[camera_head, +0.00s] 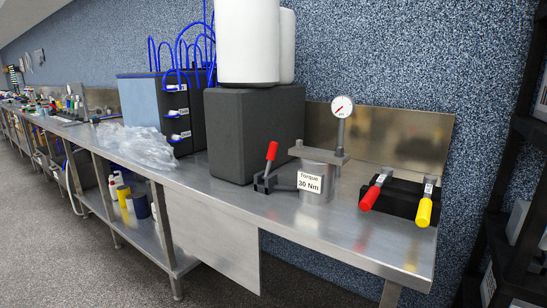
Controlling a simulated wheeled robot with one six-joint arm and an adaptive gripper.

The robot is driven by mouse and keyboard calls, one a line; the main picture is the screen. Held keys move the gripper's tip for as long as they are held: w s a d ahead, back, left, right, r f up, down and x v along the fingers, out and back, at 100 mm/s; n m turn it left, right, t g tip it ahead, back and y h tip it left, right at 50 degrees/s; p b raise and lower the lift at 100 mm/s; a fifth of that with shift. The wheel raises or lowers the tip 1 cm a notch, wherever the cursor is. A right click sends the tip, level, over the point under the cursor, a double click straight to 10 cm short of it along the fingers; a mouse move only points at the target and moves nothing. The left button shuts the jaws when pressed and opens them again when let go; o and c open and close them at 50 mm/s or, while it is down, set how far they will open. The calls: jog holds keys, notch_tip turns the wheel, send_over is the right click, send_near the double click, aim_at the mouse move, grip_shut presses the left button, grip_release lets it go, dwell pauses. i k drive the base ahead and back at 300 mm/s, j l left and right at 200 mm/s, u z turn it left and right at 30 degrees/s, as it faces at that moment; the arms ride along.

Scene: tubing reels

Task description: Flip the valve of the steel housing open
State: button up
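The steel housing (331,180) is a short shiny cylinder on the steel bench, toward its right end. It carries a white label reading "Torque 30 Nm" (309,182). A flat plate (318,153) lies across its top, and a round gauge (342,107) stands up on a post at its right. A red-handled lever (271,151) rises steeply from a dark clamp-like base (266,182) just left of the housing. I cannot tell which part is the valve or how it is set. My gripper is not in view.
A dark box (245,135) with white cylinders (247,40) on it stands left of the housing. To the right, a black block (402,200) holds red (371,197) and yellow (424,212) handled tools. The bench front (325,230) is clear. A dark rack (515,180) stands far right.

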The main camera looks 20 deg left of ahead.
aim_at(271, 153)
jog(key=i+j+u, duration=0.1)
jog(key=j, duration=0.4)
jog(key=i+j+u, duration=0.1)
jog(key=i+j, duration=0.25)
jog(key=j, duration=0.15)
jog(key=i+j+u, duration=0.1)
jog(key=j, duration=0.4)
jog(key=i+j+u, duration=0.15)
jog(key=i+j, duration=0.25)
jog(key=i+j+u, duration=0.1)
jog(key=i+j, duration=0.15)
jog(key=j, duration=0.2)
